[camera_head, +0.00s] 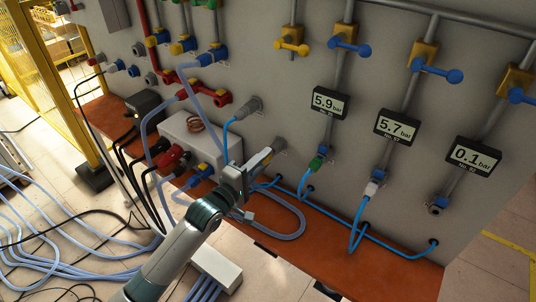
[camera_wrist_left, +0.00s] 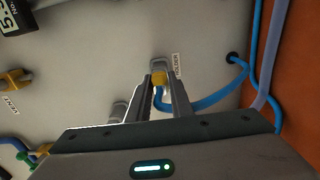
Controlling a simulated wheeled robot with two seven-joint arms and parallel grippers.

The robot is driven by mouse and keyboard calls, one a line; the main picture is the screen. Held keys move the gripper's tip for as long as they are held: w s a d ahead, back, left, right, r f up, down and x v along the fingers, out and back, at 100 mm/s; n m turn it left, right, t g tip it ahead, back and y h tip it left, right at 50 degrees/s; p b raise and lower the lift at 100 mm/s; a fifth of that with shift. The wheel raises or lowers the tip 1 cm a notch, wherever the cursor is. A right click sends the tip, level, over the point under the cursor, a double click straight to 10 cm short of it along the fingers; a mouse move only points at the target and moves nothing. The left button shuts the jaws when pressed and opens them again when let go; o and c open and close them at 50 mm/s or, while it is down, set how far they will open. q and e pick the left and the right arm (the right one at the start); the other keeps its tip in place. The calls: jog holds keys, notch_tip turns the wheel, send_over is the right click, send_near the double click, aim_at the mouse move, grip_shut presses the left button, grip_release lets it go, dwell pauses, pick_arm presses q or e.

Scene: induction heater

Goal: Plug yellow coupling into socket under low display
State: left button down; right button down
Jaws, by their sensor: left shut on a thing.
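The yellow coupling (camera_wrist_left: 160,79) is between the fingertips of my left gripper (camera_wrist_left: 161,85) in the wrist view. Its far end is at a grey holder fitting (camera_wrist_left: 159,64) on the wall, and a blue hose (camera_wrist_left: 205,103) bends away from it. In the head view my left gripper (camera_head: 262,158) is at the wall, shut, and hides the coupling. The low display (camera_head: 473,157) reads 0.1 bar at the right. The socket (camera_head: 437,206) under it appears empty. My right gripper is not in view.
Displays reading 5.9 (camera_head: 329,103) and 5.7 bar (camera_head: 397,127) hang left of the low one. A green coupling (camera_head: 315,163) and a white coupling (camera_head: 371,189) are plugged in below them. Blue hoses run along the orange ledge (camera_head: 345,262). A white box (camera_head: 190,135) stands left.

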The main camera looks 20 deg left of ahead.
pick_arm(q)
jog(key=shift+p+v, duration=1.05)
jog(key=shift+v, duration=1.45)
